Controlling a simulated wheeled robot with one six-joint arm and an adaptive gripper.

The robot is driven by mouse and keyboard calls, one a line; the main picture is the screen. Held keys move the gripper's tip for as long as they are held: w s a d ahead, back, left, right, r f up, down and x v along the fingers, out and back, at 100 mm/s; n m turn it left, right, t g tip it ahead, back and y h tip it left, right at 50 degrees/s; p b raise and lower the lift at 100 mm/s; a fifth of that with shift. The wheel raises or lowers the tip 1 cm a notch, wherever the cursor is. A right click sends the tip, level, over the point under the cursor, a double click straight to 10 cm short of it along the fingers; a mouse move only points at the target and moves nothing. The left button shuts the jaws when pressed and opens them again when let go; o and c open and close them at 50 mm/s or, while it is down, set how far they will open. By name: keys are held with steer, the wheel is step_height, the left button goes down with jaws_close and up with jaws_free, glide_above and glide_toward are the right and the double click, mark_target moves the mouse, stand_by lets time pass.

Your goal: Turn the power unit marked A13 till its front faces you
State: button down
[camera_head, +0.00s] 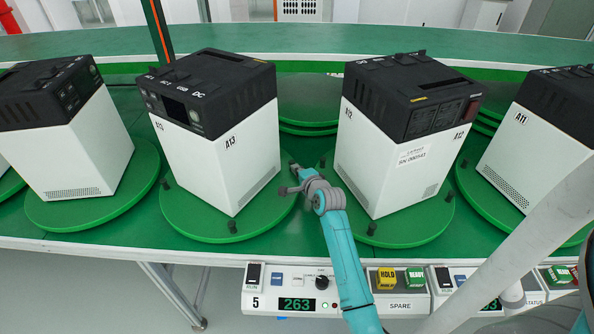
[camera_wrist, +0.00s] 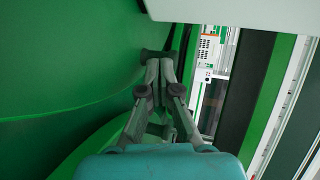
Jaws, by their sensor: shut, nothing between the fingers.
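The power unit marked A13 (camera_head: 223,150) is a white box with a black top, standing upright on a round green turntable (camera_head: 190,217). One corner points toward me. Its face with a dark display and sockets (camera_head: 176,110) is turned to the left; a plain white side with an A13 label and a vent faces front right. My gripper (camera_head: 288,180) is at the right rim of this turntable, right of the unit and apart from it. In the wrist view my gripper (camera_wrist: 158,54) is shut and empty, beside a green surface. Whether it touches the rim I cannot tell.
Unit A12 (camera_head: 390,150) stands on its own turntable (camera_head: 405,236) close on the right. Unit A11 (camera_head: 535,150) is further right, another unit (camera_head: 65,150) left. Small dark pegs (camera_head: 232,227) rise from the turntables. A control box (camera_head: 262,303) reading 263 hangs below the front edge.

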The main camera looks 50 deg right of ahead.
mark_target(287, 155)
steer(key=shift+w+d, duration=0.3)
steer(key=shift+d, duration=0.05)
steer(key=w+d+n+y, duration=0.1)
steer(key=w, duration=0.1)
steer(key=w+d+n+t+y, duration=0.1)
steer(key=w+d, duration=0.1)
steer(key=w, duration=0.1)
steer(key=w+d+n+y, duration=0.1)
steer(key=w+d, duration=0.1)
steer(key=w, duration=0.1)
steer(key=shift+y, duration=0.3)
steer(key=shift+w+d, duration=0.35)
steer(key=shift+w, duration=0.45)
steer(key=shift+s, duration=0.1)
steer(key=v, duration=0.7)
steer(key=shift+s, duration=0.2)
steer(key=shift+a, duration=0.15)
